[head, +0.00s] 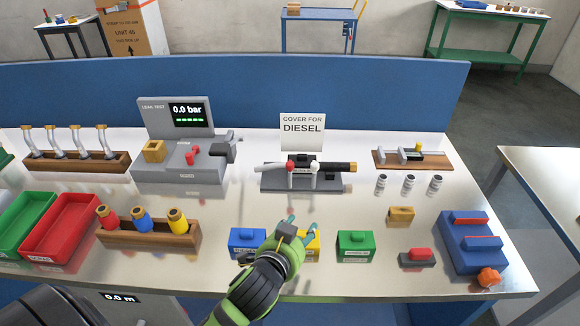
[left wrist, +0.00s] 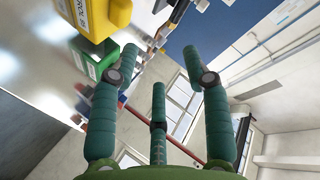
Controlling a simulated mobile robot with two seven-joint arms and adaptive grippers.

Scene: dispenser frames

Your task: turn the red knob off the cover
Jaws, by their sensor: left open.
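A small red round-ended piece (head: 290,165) stands on the grey fixture (head: 325,184) under the "COVER FOR DIESEL" sign (head: 302,128). A dark cylindrical part (head: 338,167) lies along that fixture; I cannot tell its details. A lobed orange-red knob (head: 489,277) lies at the front right corner of the bench. I cannot tell which is the task's knob. My left gripper (head: 302,226) is open and empty above the front row, partly hiding the yellow box (head: 312,246). In the left wrist view its fingers (left wrist: 160,75) are spread with nothing between them.
A blue box (head: 248,241) and green box (head: 356,244) flank the gripper. A wooden rack (head: 150,236) with coloured cylinders and a red tray (head: 58,228) are left. A leak tester (head: 180,150) stands behind. A blue block (head: 470,245) is right.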

